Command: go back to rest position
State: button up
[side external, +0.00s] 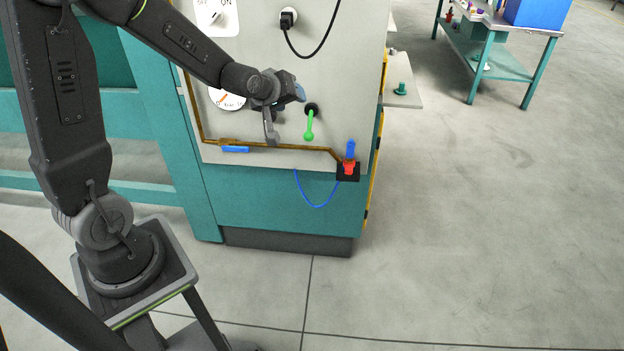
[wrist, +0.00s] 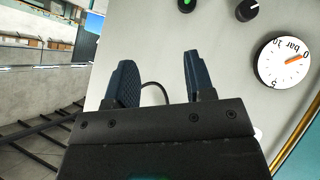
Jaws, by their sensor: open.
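My gripper (side external: 296,92) is in front of the upright machine panel (side external: 262,45), near a green lever (side external: 309,126) that hangs from a black hub. In the wrist view, the two dark blue fingers of my gripper (wrist: 159,65) are spread apart with nothing held between them. A black cable (wrist: 155,88) shows behind the gap between the fingers. My arm reaches out from the left in the side view and hides part of the panel.
A gauge (side external: 227,98), a rotary switch (side external: 217,17) and a black plug (side external: 287,20) are on the panel. A red-and-blue connector (side external: 349,165) sits at its lower right corner. A workbench (side external: 497,42) stands at the back right. The floor (side external: 480,230) at right is clear.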

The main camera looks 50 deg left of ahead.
jog(key=s+d+r+m+g+h, duration=0.1)
jog(key=s+d+r+m, duration=0.1)
jog(key=s+d, duration=0.3)
jog(key=s+d+r+m+g+h, duration=0.1)
jog(key=s+d+m, duration=0.4)
jog(key=s, duration=0.5)
jog(key=s+d+r+m+g+h, duration=0.1)
jog(key=s+d+r+m, duration=0.3)
jog(key=s, duration=0.4)
jog(key=shift+s+d+r+g+h, duration=0.3)
jog(key=shift+d+r+g, duration=0.5)
jog(key=shift+d, duration=0.15)
